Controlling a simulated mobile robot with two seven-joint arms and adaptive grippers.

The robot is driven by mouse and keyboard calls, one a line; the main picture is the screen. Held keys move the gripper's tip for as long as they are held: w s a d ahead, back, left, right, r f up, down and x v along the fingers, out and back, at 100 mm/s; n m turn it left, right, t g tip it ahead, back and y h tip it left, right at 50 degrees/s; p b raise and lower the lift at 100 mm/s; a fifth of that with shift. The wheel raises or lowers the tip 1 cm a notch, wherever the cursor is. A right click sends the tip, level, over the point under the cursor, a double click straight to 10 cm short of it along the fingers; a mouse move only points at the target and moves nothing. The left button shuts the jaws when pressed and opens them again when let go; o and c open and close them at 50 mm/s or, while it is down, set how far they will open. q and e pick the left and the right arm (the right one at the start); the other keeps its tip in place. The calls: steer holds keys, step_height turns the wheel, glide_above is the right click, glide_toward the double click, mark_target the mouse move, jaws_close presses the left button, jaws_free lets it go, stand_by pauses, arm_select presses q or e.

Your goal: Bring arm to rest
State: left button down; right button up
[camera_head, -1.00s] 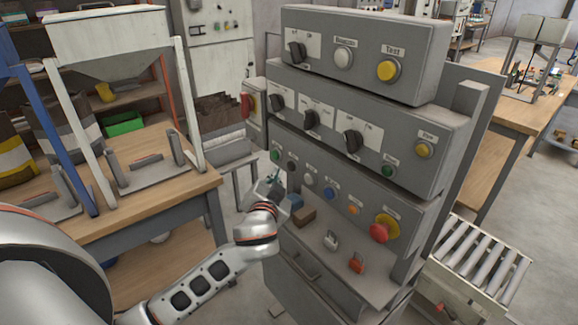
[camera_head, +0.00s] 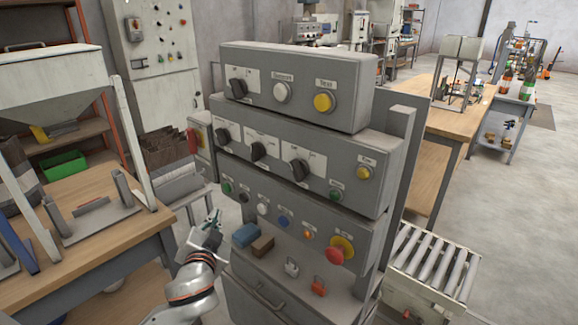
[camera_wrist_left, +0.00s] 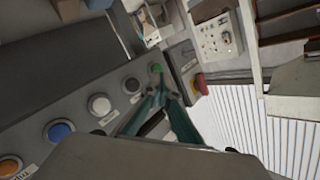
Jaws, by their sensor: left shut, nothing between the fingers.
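My left gripper (camera_head: 213,222) is at the left side of the grey control console (camera_head: 290,165), in front of its left edge in the head view. Its fingers are together and hold nothing. In the left wrist view the teal fingers (camera_wrist_left: 160,92) point toward the panel's end with the green button (camera_wrist_left: 156,68); whether they touch anything cannot be told. My left forearm comes up from the bottom of the head view. My right gripper is out of view.
A red emergency button (camera_head: 336,255) is on the lower panel. A wooden table (camera_head: 90,233) stands left, a roller conveyor (camera_head: 432,262) right. Open floor lies at far right.

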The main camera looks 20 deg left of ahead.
arm_select(q)
steer(key=s+d+f+g+h, duration=0.1)
steer(key=s+d+f+h, duration=0.2)
steer(key=s+d+f, duration=0.3)
steer(key=s+d+f+m+g+h, duration=0.1)
steer(key=s+d+f+h, duration=0.2)
steer(key=f, duration=1)
steer(key=s+d+f+g+h, duration=0.2)
steer(key=s+d+f+h, duration=0.1)
steer(key=s+d+f, duration=0.5)
steer(key=s+f, duration=0.2)
steer(key=s, duration=0.2)
steer(key=shift+d+m, duration=0.3)
steer(key=shift+s+f, duration=0.1)
